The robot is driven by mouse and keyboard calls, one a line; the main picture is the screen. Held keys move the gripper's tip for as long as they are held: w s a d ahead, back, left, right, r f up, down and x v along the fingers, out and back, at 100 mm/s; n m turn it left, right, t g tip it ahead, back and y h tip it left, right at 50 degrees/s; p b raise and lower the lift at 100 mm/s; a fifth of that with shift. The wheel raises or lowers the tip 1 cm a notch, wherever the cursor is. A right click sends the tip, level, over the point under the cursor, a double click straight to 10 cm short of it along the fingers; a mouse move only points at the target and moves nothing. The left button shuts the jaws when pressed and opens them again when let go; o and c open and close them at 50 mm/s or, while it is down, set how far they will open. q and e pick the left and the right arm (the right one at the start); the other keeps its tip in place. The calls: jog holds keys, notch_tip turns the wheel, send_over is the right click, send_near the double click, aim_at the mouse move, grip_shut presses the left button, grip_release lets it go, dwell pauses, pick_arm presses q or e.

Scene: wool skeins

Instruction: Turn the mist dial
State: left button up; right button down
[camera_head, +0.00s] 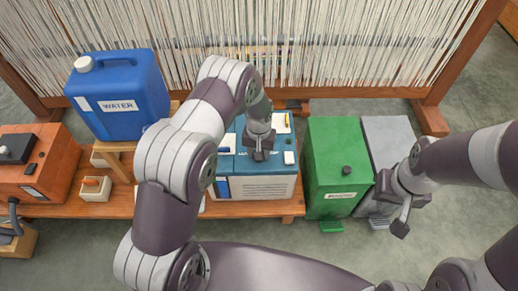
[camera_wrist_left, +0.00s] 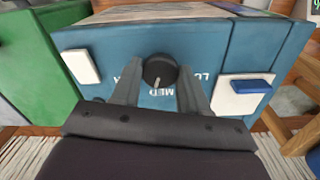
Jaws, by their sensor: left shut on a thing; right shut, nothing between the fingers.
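The mist dial is a round black knob (camera_wrist_left: 160,70) on the teal top of a box-shaped unit (camera_wrist_left: 95,62), which also shows in the head view (camera_head: 262,187). A pale mark on the knob points down in the wrist view, towards the upside-down MED lettering. Part of LO shows to its right; other lettering is covered. My left gripper (camera_wrist_left: 160,90) is shut on the dial, one finger on each side. In the head view my left gripper (camera_head: 260,153) hides the dial. My right gripper (camera_head: 394,208) is shut and empty, right of the green bin.
A white switch plate with a blue rocker (camera_wrist_left: 247,88) and a white block (camera_wrist_left: 80,67) flank the dial. A blue water can (camera_head: 122,105) and an orange box (camera_head: 35,160) stand left. A green bin (camera_head: 335,150) and grey bin (camera_head: 385,135) stand right. A loom is behind.

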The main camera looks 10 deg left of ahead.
pick_arm(q)
jog(key=m+p, duration=0.1)
jog(key=m, duration=0.2)
jog(key=shift+r+m, duration=0.15)
jog(key=shift+m, duration=0.25)
jog(key=shift+m+p, duration=0.55)
jog(key=shift+m, duration=1.35)
jog(key=o, duration=1)
jog(key=shift+o, duration=0.2)
notch_tip(320, 180, up, 12)
jog(key=p, duration=0.3)
jog(key=shift+r, duration=0.25)
